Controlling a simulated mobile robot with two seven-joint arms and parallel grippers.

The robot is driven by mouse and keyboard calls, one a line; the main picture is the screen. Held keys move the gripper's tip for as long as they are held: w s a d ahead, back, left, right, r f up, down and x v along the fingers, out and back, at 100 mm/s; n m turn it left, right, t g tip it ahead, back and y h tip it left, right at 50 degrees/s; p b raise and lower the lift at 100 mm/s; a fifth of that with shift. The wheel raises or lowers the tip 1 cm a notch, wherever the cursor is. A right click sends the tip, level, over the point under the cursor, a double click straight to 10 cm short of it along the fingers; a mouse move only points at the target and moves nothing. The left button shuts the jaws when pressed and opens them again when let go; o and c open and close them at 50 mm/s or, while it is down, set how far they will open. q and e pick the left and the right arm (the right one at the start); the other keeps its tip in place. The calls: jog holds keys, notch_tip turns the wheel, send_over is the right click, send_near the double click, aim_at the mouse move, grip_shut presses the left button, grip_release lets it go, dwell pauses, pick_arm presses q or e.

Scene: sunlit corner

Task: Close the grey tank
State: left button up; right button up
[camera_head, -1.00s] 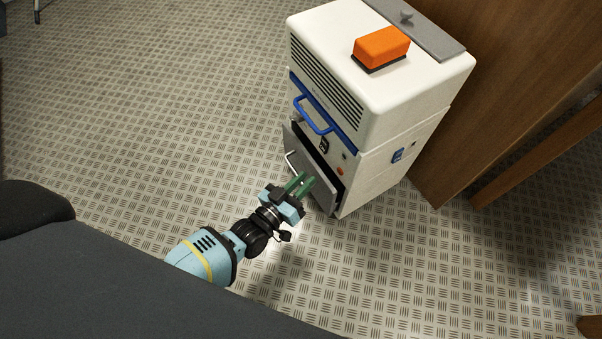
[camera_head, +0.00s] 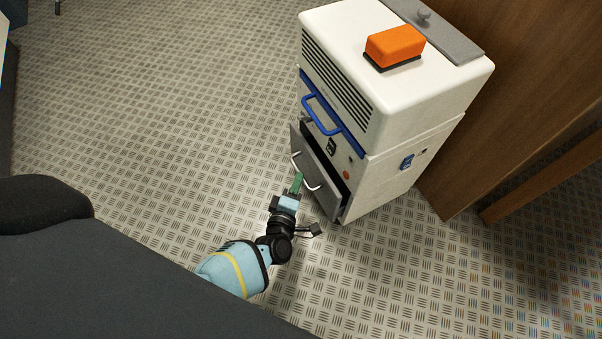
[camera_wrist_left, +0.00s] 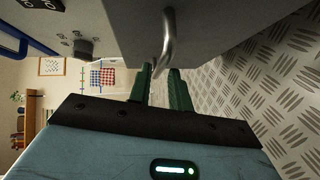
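The grey tank (camera_head: 326,178) is a drawer-like box low in the front of a white appliance (camera_head: 413,118). It stands part-way out, tilted, with a dark gap along its top edge. A pale bar handle (camera_head: 308,178) is on its front. My left gripper (camera_head: 297,181), with green fingers, is at this handle. In the left wrist view the fingers (camera_wrist_left: 160,82) are apart, with the metal handle (camera_wrist_left: 168,42) at the gap between their tips; contact is unclear. The grey tank front (camera_wrist_left: 125,25) fills the top there. My right gripper is not in view.
A blue handle (camera_head: 320,116) sits above the tank on the appliance. An orange block (camera_head: 394,46) and a grey lid (camera_head: 440,30) are on its top. A brown wooden panel (camera_head: 510,110) stands close on the right. The patterned floor (camera_head: 180,130) at left is clear.

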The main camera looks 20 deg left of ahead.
pick_arm(q)
jog(key=shift+w+a+f+b, duration=0.15)
jog(key=shift+w+b, duration=0.25)
jog(key=shift+w, duration=0.6)
jog(key=shift+w+a+f+b, duration=0.1)
jog(key=shift+w+b, duration=0.3)
jog(key=shift+w, duration=0.55)
jog(key=shift+c, duration=0.3)
grip_shut()
